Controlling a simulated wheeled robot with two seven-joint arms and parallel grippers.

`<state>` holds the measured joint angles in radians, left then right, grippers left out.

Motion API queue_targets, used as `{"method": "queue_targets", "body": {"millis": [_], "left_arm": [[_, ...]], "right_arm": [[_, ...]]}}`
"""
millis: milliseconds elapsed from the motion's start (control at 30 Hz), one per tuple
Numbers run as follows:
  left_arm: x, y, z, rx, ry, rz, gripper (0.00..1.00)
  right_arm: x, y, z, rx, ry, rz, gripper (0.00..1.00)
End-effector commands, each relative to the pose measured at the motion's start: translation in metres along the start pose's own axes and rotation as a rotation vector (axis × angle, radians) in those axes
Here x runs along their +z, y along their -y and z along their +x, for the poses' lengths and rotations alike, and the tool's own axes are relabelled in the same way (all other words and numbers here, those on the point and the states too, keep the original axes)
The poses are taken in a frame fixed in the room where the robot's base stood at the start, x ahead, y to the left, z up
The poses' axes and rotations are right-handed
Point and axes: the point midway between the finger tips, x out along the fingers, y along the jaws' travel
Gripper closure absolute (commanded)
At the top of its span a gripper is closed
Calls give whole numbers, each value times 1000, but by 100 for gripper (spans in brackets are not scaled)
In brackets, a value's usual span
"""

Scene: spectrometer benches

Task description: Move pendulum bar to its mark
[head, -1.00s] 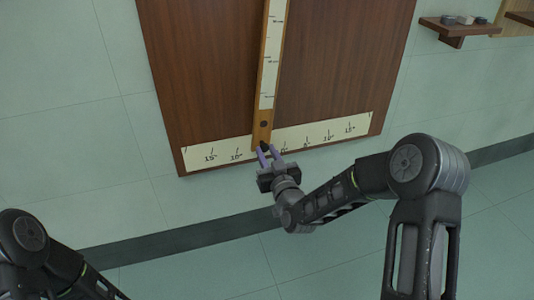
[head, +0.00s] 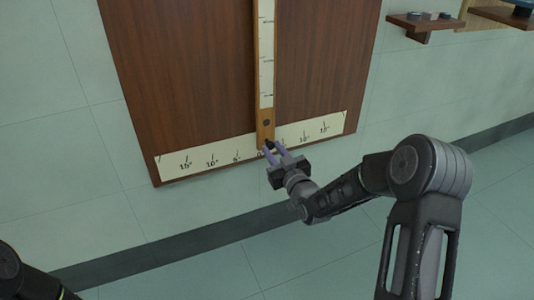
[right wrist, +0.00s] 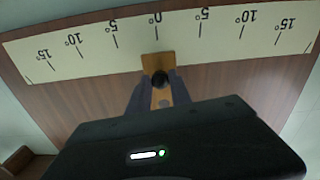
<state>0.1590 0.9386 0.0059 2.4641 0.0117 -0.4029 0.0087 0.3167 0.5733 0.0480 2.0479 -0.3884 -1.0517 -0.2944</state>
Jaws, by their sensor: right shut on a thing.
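The pendulum bar (head: 265,112) is a long wooden strip with a pale scale strip, hanging over a dark wooden board. In the right wrist view its lower end (right wrist: 158,62) stands at about the 0° tick of the white angle scale (right wrist: 92,43). The scale also shows in the head view (head: 200,161). My right gripper (head: 270,150) is shut on the dark knob at the bar's lower end. The fingers also flank this knob in the right wrist view (right wrist: 160,80). The bar's top is out of view. My left gripper is out of view.
The wooden board (head: 180,85) is on a tiled wall. A small shelf (head: 426,24) with little objects is at the upper right, with another shelf (head: 505,15) beside it. The floor below the board is clear.

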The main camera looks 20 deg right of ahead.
Motion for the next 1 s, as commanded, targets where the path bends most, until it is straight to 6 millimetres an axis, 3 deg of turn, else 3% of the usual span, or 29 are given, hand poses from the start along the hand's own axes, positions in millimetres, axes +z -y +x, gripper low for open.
{"method": "queue_targets", "body": {"millis": [67,100,333,733,1000], "left_arm": [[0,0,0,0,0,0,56],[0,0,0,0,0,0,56],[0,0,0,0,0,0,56],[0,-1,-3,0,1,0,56],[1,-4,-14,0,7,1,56]], "right_arm": [[-2,0,1,1,-4,0,100],[-2,0,1,1,-4,0,74],[-1,1,0,0,-2,1,55],[-1,1,-6,-1,1,1,53],[-2,0,-46,0,2,2,53]]}}
